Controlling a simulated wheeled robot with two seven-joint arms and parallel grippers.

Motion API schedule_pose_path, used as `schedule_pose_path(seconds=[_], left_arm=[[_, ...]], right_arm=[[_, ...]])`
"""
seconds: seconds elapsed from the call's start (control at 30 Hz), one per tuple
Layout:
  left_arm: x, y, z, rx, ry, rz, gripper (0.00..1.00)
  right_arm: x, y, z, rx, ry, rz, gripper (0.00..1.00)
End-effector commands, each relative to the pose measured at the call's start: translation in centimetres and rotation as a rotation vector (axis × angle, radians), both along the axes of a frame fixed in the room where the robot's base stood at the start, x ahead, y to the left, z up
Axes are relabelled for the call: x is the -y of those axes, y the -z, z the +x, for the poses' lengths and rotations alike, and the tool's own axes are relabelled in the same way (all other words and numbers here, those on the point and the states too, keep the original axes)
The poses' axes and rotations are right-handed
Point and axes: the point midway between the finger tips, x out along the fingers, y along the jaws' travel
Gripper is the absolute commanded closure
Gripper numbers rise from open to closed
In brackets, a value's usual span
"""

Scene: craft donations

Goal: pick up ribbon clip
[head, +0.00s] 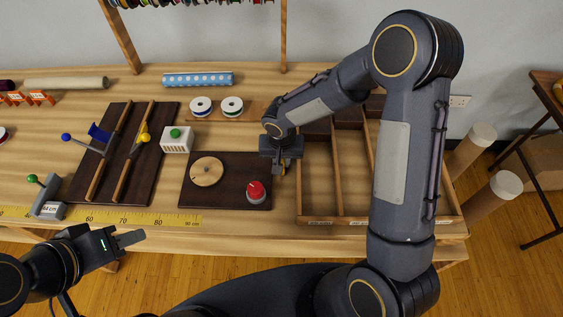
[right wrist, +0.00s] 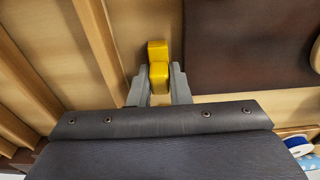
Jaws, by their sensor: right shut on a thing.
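A small yellow block-like piece, which I take for the ribbon clip (right wrist: 158,66), sits between the two grey fingers of my right gripper (right wrist: 160,88) in the right wrist view. The fingers are shut on its near part, and its far part sticks out beyond them. In the head view my right gripper (head: 281,168) points down over the gap between the dark board and the wooden divided tray; the arm and fingers hide most of the clip there. My left gripper (head: 130,239) is empty off the table's front edge at the lower left; its finger opening is unclear.
The dark board (head: 228,199) carries a wooden disc (head: 207,171) and a red button (head: 256,191). The divided tray (head: 317,179) looks empty where visible. A slider board (head: 90,170), white box (head: 177,140) and ribbon spools (head: 232,105) stand left and behind.

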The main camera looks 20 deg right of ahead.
Motion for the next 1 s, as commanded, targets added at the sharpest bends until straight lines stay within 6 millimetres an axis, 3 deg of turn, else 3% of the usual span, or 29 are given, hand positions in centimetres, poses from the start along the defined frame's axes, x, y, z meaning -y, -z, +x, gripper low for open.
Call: schedule_pose_path(seconds=[0.27, 0.43, 0.7, 1.0], left_arm=[[0.0, 0.2, 0.0, 0.000, 0.000, 0.000, 0.64], [0.0, 1.0, 0.0, 0.000, 0.000, 0.000, 0.64], [0.0, 1.8, 0.0, 0.000, 0.000, 0.000, 0.64], [0.0, 3.1, 0.0, 0.000, 0.000, 0.000, 0.64]], right_arm=[[0.0, -0.7, 0.1, 0.003, 0.002, 0.001, 1.00], [0.0, -3.0, 0.1, 0.008, 0.002, 0.002, 1.00], [-2.2, -9.3, -4.8, 0.008, -0.005, 0.003, 1.00], [-4.7, -12.0, -10.9, 0.002, -0.004, 0.001, 1.00]])
